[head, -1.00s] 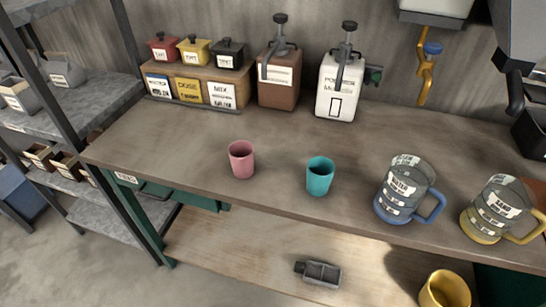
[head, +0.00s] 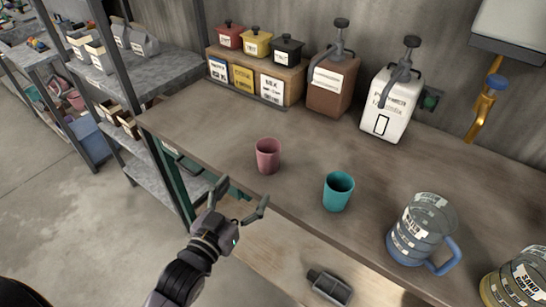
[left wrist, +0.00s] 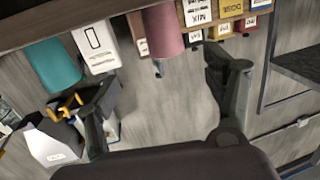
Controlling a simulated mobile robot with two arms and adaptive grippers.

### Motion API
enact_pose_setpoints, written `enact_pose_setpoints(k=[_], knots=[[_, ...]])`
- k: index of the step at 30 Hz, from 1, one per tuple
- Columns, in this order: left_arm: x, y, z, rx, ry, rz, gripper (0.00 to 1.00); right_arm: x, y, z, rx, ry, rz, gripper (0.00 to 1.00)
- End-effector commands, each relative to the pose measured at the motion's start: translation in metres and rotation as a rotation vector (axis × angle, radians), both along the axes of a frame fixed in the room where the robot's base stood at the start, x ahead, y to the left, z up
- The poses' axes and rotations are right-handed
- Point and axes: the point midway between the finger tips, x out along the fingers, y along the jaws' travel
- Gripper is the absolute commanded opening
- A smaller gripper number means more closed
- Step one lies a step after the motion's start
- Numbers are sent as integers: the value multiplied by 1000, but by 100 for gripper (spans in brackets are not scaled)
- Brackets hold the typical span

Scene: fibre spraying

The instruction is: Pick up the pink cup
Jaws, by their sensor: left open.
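The pink cup (head: 268,156) stands upright on the wooden workbench (head: 200,120), left of a teal cup (head: 338,191). My left gripper (head: 240,200) is open and empty in front of the bench edge, below and slightly left of the pink cup. The left wrist view looks at the scene upside down; the pink cup (left wrist: 162,32) shows at the top, beyond the gap between the open fingers (left wrist: 160,95). The teal cup (left wrist: 52,66) is at the upper left there. My right gripper is not in view.
Two pump dispensers, brown (head: 332,85) and white (head: 391,105), stand at the back. A rack with small lidded pots (head: 257,42) is back left. A blue-handled measuring jug (head: 422,230) stands right of the teal cup. A grey shelf (head: 165,75) is at left. The bench around the pink cup is clear.

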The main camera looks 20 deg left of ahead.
Motion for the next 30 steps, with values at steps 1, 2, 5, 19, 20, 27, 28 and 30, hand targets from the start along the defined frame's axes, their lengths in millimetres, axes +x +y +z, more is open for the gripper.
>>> enact_pose_setpoints(k=[1, 2, 5, 19, 20, 27, 28, 30], knots=[[12, -2, 2, 0, -3, 0, 76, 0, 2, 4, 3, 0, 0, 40], [17, -3, 3, -1, -5, 0, 76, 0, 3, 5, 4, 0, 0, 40], [37, -5, 1, -1, -3, 1, 76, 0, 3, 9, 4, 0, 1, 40], [96, -14, -3, 0, 0, 0, 76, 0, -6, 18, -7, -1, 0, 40], [99, -14, -2, 0, -1, 0, 76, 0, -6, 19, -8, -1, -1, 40], [134, -13, 2, 0, -1, 0, 76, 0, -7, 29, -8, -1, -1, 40], [137, -14, 1, 0, -1, 0, 76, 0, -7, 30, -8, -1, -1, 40], [143, -15, 0, 0, -1, 0, 76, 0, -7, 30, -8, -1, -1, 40]])
